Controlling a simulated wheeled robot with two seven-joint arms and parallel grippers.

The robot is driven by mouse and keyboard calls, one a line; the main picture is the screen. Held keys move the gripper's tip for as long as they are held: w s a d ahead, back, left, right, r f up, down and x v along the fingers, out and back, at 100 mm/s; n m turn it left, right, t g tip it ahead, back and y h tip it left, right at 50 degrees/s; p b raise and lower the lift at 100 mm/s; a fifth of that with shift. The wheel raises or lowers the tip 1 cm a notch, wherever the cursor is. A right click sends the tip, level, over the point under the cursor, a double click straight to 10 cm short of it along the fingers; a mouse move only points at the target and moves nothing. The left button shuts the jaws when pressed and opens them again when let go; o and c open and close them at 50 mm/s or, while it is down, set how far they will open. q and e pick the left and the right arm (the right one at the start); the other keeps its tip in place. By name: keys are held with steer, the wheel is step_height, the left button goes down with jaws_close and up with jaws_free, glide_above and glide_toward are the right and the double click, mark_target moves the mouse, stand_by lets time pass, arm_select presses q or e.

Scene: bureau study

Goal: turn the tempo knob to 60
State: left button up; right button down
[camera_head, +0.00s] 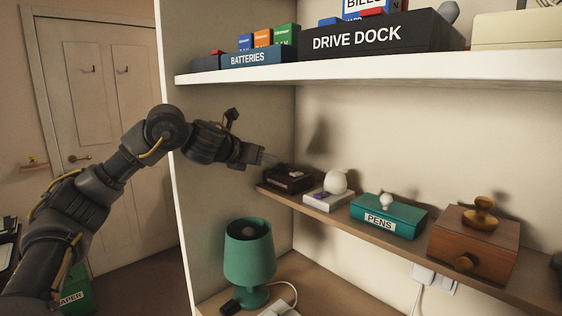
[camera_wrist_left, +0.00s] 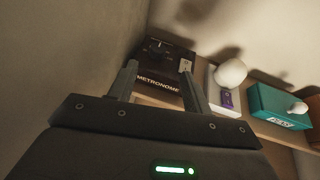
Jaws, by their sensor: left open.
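The metronome (camera_head: 290,180) is a dark box at the left end of the middle shelf. In the left wrist view the metronome (camera_wrist_left: 158,75) shows its lettered front, a dark knob (camera_wrist_left: 157,48) on top toward the left and a small light-coloured part on the right. The dial marks are too small to read. My left gripper (camera_head: 270,158) reaches in from the left, just above and in front of the metronome. In the left wrist view its two fingers (camera_wrist_left: 158,72) are apart with nothing between them, and the knob lies beyond the tips. My right gripper is not in view.
Right of the metronome stand a white base with a round white top (camera_head: 335,182), a teal PENS box (camera_head: 388,216) and a wooden box (camera_head: 473,245). The upper shelf (camera_head: 240,74) runs above. A green lamp (camera_head: 249,255) stands below. The cabinet's side wall is close on the left.

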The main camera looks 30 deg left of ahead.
mark_target(282, 164)
arm_select(q)
steer(key=x, duration=0.3)
steer(key=p+x, duration=0.1)
steer(key=x, duration=0.1)
steer(key=shift+a+f, duration=0.1)
steer(key=shift+a, duration=0.2)
steer(key=p+x, duration=0.1)
steer(key=x, duration=0.3)
steer(key=shift+d, duration=0.15)
steer(key=shift+w+d+f, duration=0.1)
steer(key=shift+w, duration=0.2)
steer(key=shift+w+f, duration=0.1)
steer(key=shift+w, duration=0.1)
steer(key=shift+w+f, duration=0.2)
steer(key=shift+w, duration=0.05)
steer(key=shift+s+r, duration=0.1)
steer(key=shift+s, duration=0.05)
steer(key=shift+c, duration=1.4)
steer(key=c, duration=0.7)
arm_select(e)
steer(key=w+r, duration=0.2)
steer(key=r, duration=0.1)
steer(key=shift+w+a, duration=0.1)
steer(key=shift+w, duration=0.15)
